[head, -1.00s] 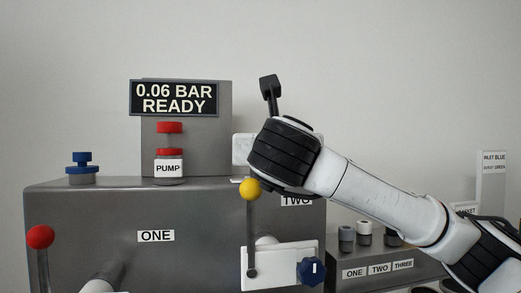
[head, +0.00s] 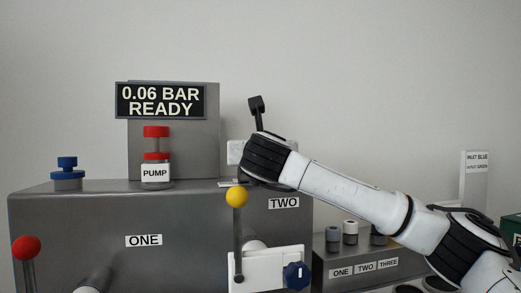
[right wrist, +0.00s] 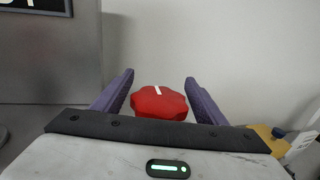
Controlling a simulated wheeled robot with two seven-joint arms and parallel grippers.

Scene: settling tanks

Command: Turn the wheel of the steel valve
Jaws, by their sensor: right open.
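A red lobed wheel (right wrist: 159,102) with a white mark shows in the right wrist view, between the two purple fingers of my right gripper (right wrist: 159,78). The fingers are open, with a gap on each side of the wheel. The body under the wheel is hidden by my gripper, so I cannot tell if it is steel. In the head view my right wrist covers this place, behind the grey tank's top right. A blue wheel (head: 296,275) sits on a white plate at the tank's front. My left gripper is not in view.
The grey tank (head: 85,235) carries a red-topped PUMP button (head: 156,132), a blue knob (head: 67,163), a yellow-ball lever (head: 237,197) and a red-ball lever (head: 26,248). A READY display (head: 160,101) stands behind. A knob box (head: 365,268) is at right.

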